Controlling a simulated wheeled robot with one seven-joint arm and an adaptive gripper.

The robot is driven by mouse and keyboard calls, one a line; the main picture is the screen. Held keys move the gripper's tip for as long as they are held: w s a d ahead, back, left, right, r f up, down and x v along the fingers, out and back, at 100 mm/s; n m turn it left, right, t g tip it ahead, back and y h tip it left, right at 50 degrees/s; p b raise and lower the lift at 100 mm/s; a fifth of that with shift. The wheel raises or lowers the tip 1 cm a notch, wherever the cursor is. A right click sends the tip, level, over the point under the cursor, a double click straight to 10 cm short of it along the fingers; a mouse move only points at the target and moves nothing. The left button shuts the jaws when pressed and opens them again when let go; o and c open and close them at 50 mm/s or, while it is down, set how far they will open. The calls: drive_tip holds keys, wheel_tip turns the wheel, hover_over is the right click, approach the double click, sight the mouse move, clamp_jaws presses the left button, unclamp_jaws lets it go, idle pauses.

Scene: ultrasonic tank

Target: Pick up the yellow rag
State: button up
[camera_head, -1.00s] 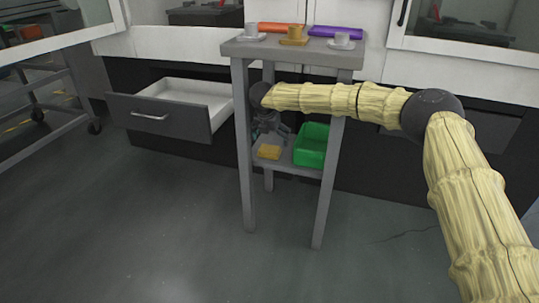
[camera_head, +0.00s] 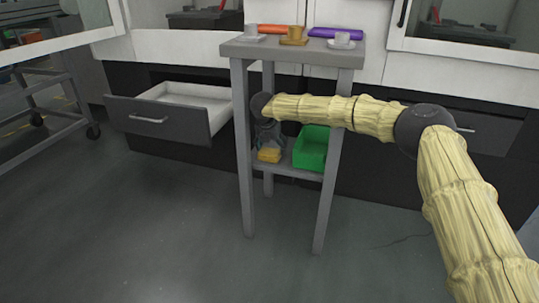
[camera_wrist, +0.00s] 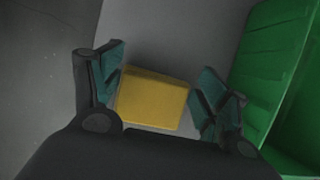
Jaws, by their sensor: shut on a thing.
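The yellow rag (camera_head: 269,155) is a small folded block at the left of the small table's lower shelf (camera_head: 298,173). My gripper (camera_head: 269,146) points down over it, below the grey tabletop. In the wrist view the rag (camera_wrist: 153,99) lies between the two dark, teal-padded fingers of my gripper (camera_wrist: 162,80). The fingers are shut on the rag from both sides. Its lower edge is near my gripper's dark body. I cannot tell whether the rag is clear of the shelf.
A green bin (camera_head: 311,149) stands on the shelf right of the rag. Cups on saucers, an orange roll (camera_head: 276,29) and a purple roll (camera_head: 335,33) are on the tabletop (camera_head: 290,50) above. An open drawer (camera_head: 160,115) is at left. The front floor is clear.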

sight(271, 148)
wheel_tip(271, 148, up, 4)
drive_tip(key=p, duration=0.3)
drive_tip(key=shift+s, duration=0.1)
drive_tip(key=s+a+p, duration=0.1)
drive_tip(key=s+p, duration=0.4)
drive_tip(key=s, duration=1)
drive_tip(key=shift+s+a+r, duration=0.15)
drive_tip(key=shift+s+r, duration=0.25)
drive_tip(key=shift+r, duration=0.05)
drive_tip(key=o, duration=0.4)
drive_tip(key=shift+c, duration=1.4)
